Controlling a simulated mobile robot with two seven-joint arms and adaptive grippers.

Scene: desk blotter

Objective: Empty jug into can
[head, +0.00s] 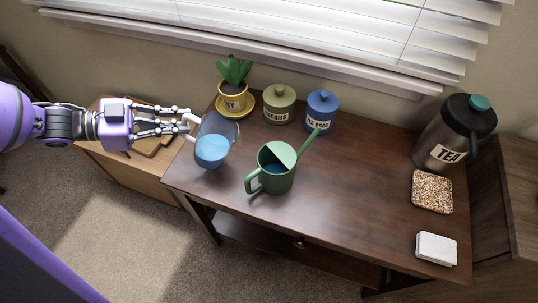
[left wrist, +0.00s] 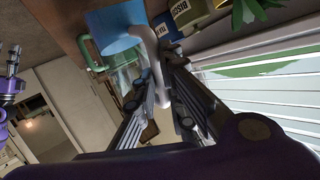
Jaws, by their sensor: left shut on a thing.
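A clear glass jug (head: 222,125) with blue liquid low in it is over the left end of the desk. My left gripper (head: 188,122) is shut on its white handle, which also shows between the fingers in the left wrist view (left wrist: 152,55). I cannot tell the jug's exact tilt or whether it touches the desk. The green watering can (head: 277,180) stands upright to its right, spout pointing up and right, some blue liquid inside. Part of my right gripper (left wrist: 13,62) seems to show at the left edge of the left wrist view; its fingers are unclear.
Behind stand a potted plant (head: 233,100) on a yellow saucer, a green biscuit jar (head: 279,106) and a blue jar (head: 322,112). At right are a tea flask (head: 445,140), a speckled square (head: 432,192) and a white block (head: 436,249). The desk's middle right is clear.

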